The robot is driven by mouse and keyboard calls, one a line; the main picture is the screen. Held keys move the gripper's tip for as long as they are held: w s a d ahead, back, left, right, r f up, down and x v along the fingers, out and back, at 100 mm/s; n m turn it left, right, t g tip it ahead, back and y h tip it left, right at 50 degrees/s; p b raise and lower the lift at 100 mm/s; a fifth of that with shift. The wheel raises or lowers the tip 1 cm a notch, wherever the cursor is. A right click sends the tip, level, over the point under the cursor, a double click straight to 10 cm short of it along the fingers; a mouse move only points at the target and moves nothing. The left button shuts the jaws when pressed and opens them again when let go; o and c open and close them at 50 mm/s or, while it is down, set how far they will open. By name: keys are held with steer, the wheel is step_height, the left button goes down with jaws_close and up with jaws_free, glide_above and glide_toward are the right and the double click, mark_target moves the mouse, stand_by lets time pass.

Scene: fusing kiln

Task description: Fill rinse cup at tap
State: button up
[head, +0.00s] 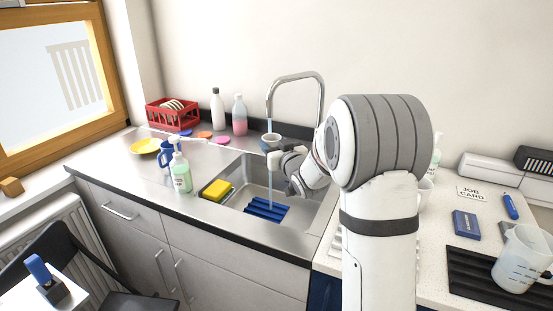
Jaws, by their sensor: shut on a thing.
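A small grey-blue cup (270,143) is upright at the sink, below the spout of the tall curved tap (321,88). My gripper (275,157) is at the cup and shut on it; my wrist hides part of the hold. A thin pale stream of water (269,118) falls from the spout. It also shows below the cup, down towards the sink (238,218), so I cannot tell whether it enters the cup or passes it. The inside of the cup and its water level are too small to tell.
A blue ribbed mat (267,208) lies in the sink. Bottles (240,115) and a red dish rack (172,117) are behind. A measuring jug (522,258) stands on the right counter.

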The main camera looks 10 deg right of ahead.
mark_target(272, 139)
steer(key=shift+d+x, duration=0.2)
steer(key=shift+x, duration=0.75)
steer(key=shift+d+x, duration=0.2)
steer(key=shift+x, duration=0.7)
steer(key=shift+w, duration=0.1)
steer(key=shift+d, duration=0.1)
stand_by(2.4)
steer(key=shift+s+b, duration=0.25)
steer(key=shift+b, duration=0.05)
steer(key=a+b+v, duration=0.2)
steer(key=b+v, duration=0.2)
steer(key=v, duration=0.7)
steer(key=shift+s+a, duration=0.4)
steer(key=shift+a, duration=0.05)
